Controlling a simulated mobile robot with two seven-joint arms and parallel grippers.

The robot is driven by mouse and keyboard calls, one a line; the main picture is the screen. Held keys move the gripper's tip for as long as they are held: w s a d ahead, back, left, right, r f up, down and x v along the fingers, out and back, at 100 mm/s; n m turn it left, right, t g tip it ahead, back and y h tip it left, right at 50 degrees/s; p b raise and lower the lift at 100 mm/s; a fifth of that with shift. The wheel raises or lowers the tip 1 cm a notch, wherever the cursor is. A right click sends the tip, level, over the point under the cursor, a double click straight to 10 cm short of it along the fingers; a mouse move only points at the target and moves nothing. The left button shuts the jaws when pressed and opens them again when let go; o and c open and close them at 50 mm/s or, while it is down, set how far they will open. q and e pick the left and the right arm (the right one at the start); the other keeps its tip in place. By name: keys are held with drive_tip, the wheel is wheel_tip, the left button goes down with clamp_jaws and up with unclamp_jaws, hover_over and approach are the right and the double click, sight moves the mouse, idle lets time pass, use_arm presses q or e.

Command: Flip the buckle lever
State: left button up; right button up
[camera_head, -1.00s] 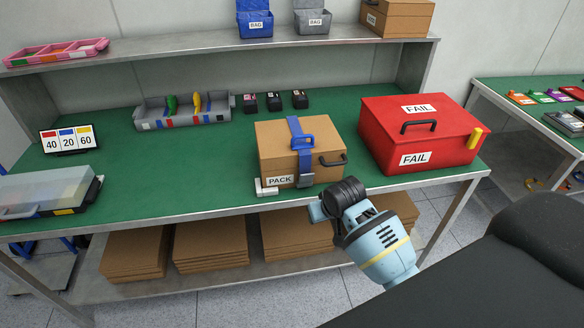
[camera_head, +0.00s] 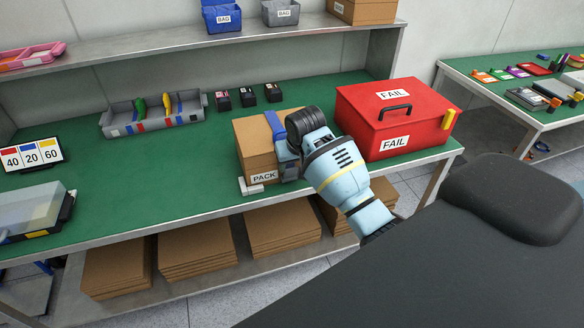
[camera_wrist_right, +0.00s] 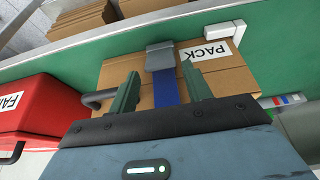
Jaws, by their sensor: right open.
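The cardboard box (camera_head: 254,142) with a PACK label stands near the front edge of the green table. A blue strap (camera_head: 274,122) runs over its top, partly hidden by my right arm. The strap's grey buckle piece (camera_wrist_right: 160,56) shows on the box face in the right wrist view. The blue buckle on top, seen earlier, is hidden in the head view. My right gripper (camera_head: 284,152) is at the front of the box. In the wrist view its two dark green fingers (camera_wrist_right: 160,86) are apart, with the strap (camera_wrist_right: 166,90) visible between them and nothing clearly held. My left gripper is out of view.
The red FAIL box (camera_head: 420,115) stands close to the right of my arm. A white corner bracket (camera_head: 250,188) sits at the box's front left corner. A grey bin (camera_head: 150,118) and small dark boxes (camera_head: 248,97) stand behind.

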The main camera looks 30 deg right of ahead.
sight(292, 169)
drive_tip(key=shift+x, duration=1.6)
drive_tip(key=shift+c, duration=0.3)
drive_tip(key=c, duration=0.6)
drive_tip(key=shift+w+d+r+g+y, duration=0.15)
drive_tip(key=shift+w+g, duration=0.2)
drive_tip(key=shift+g, duration=0.2)
drive_tip(key=shift+w+r+g+y, duration=0.15)
drive_tip(key=shift+w+g, duration=0.2)
drive_tip(key=shift+g, duration=0.2)
drive_tip(key=shift+c, duration=0.2)
drive_tip(key=shift+f, duration=0.1)
drive_tip(key=o, duration=0.7)
drive_tip(key=shift+s+r, duration=0.2)
drive_tip(key=shift+r, duration=1.1)
drive_tip(key=shift+s+r, duration=0.25)
drive_tip(key=shift+r, duration=1)
drive_tip(key=shift+s+r, duration=0.2)
drive_tip(key=shift+r, duration=1.1)
